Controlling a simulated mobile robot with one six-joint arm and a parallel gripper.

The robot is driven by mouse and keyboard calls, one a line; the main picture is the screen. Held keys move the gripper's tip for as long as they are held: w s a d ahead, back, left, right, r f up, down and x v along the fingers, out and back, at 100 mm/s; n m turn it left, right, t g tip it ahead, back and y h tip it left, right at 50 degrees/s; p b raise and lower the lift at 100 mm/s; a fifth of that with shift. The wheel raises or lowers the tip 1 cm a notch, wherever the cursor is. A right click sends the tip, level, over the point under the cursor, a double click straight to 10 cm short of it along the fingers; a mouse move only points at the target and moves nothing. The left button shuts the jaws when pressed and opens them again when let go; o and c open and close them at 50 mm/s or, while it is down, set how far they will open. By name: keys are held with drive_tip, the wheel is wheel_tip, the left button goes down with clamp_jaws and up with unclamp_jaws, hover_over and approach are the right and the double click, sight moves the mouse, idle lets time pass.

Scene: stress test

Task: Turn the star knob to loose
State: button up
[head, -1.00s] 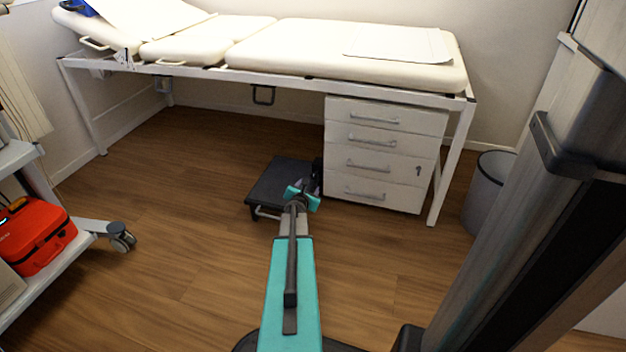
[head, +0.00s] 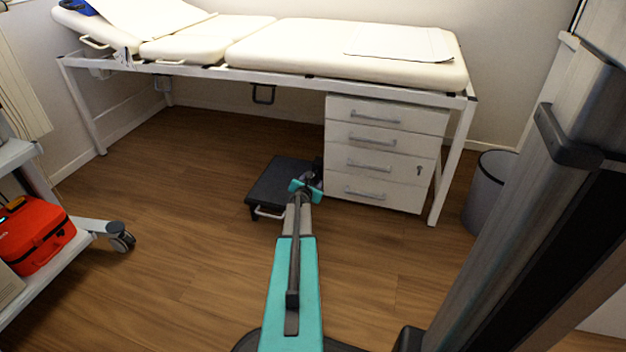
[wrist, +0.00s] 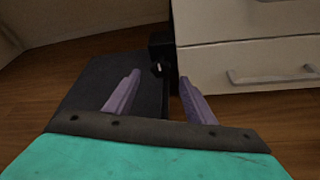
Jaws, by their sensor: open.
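My gripper (wrist: 159,82) is open, with its two purple-grey fingers apart and nothing held between them. In the head view its end (head: 304,187) is over the right edge of a low black step stool (head: 270,185). A small black block (wrist: 161,46) shows ahead, beyond the fingertips, beside the white drawer unit. A small pale part (wrist: 157,68) shows low on that block, between the fingers. It is too small and dark to tell whether it is the star knob. No lettering for loose can be read.
A white drawer unit (head: 386,152) stands right of the stool, close to my gripper. A padded couch (head: 300,45) spans the back wall. A grey bin (head: 488,190) is right. A trolley with a red case (head: 38,240) is left. The wooden floor between is clear.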

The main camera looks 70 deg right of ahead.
sight(314, 176)
drive_tip(key=shift+b+x, duration=0.45)
drive_tip(key=shift+x, duration=2.65)
drive_tip(key=c, duration=1)
drive_tip(key=shift+a, duration=0.15)
drive_tip(key=shift+c, duration=0.4)
drive_tip(key=shift+o, duration=0.2)
